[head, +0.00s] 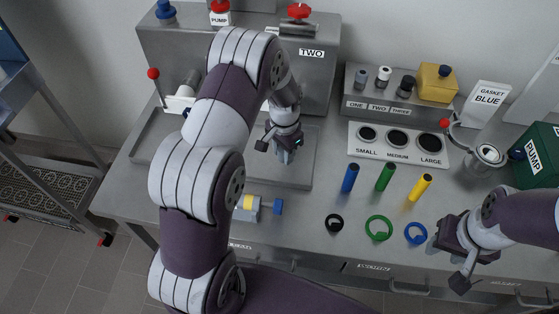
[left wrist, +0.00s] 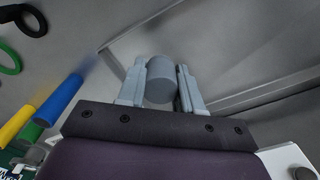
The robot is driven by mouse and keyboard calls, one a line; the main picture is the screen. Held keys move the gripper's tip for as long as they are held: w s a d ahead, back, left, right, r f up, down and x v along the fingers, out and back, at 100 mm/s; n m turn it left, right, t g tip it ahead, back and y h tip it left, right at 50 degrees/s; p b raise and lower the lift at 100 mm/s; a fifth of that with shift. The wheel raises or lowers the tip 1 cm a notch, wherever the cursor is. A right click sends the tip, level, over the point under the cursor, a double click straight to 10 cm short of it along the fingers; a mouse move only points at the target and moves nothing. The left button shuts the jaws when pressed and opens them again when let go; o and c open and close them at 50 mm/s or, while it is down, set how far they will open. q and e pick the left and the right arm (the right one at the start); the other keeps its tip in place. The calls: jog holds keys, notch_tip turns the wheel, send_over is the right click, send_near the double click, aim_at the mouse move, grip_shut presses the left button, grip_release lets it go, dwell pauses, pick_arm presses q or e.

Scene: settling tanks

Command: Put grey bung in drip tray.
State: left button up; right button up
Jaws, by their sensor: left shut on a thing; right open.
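My left gripper (head: 286,154) is shut on the grey bung, a short grey cylinder (left wrist: 160,80) between its fingers in the left wrist view. In the head view the gripper points down over the right part of the drip tray (head: 302,175), a shallow metal tray on the bench. The fingers mostly hide the bung there, and its height above the tray floor is hard to tell. The tray's edge (left wrist: 262,92) crosses the left wrist view behind the bung. My right gripper (head: 446,264) is open and empty at the front right of the bench.
Blue (head: 350,178), green (head: 385,177) and yellow (head: 421,187) cylinders stand right of the tray, with black (head: 334,223), green (head: 378,228) and blue (head: 415,233) rings before them. A sizing board (head: 398,151) and a labelled rack (head: 375,104) stand behind. A metal tank (head: 165,55) stands behind the tray.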

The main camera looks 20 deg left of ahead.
aim_at(284, 173)
pick_arm(q)
notch_tip(284, 173, down, 7)
jog(key=shift+d+r+p, duration=0.1)
jog(key=shift+d+p, duration=0.05)
jog(key=shift+p, duration=0.4)
jog(key=shift+w+f, duration=0.1)
jog(key=shift+f, duration=0.25)
jog(key=o, duration=1.1)
jog(key=shift+c, duration=0.2)
